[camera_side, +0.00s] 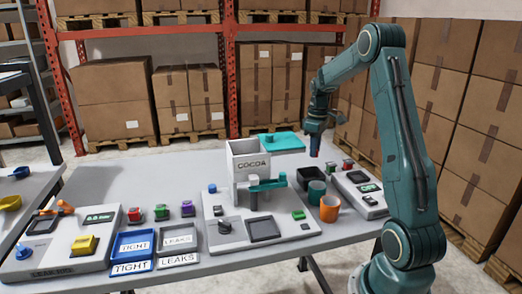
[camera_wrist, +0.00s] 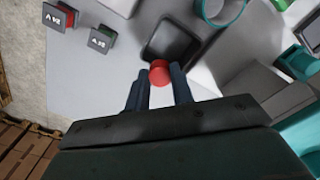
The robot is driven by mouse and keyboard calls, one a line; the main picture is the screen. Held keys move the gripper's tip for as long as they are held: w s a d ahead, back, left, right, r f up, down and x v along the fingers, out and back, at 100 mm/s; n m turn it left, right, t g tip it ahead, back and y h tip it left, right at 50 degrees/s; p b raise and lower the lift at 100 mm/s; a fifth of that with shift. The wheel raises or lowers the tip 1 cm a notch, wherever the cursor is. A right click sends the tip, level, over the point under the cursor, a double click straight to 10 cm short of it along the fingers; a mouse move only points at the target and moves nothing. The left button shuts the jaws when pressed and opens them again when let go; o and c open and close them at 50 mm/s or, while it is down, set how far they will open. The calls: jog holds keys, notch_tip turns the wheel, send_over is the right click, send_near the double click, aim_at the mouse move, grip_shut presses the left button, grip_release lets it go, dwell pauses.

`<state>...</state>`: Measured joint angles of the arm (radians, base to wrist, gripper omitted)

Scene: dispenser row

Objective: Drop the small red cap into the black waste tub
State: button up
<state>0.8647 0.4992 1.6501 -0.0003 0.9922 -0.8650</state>
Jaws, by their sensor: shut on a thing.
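My gripper (camera_wrist: 160,80) is shut on the small red cap (camera_wrist: 159,73), which sits between the two dark fingertips in the wrist view. The black waste tub (camera_wrist: 172,42) shows just beyond the cap in that view, with an open top and a dark inside. In the side view my gripper (camera_side: 315,150) points down above the table, and the tub (camera_side: 308,174) stands below it. The gap between cap and tub is hard to judge.
A teal cup (camera_side: 317,190) and an orange cup (camera_side: 330,208) stand close to the tub. The cocoa dispenser (camera_side: 248,160) is to the left. Small labelled blocks (camera_wrist: 102,38) stand to the tub's left in the wrist view, with bare table between.

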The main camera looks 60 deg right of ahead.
jog(key=shift+f, duration=2.85)
jog(key=o, duration=1)
jog(key=shift+o, duration=0.2)
jog(key=shift+r, duration=0.15)
notch_tip(320, 180, up, 14)
jog(key=shift+f, duration=0.25)
jog(key=shift+a, duration=0.1)
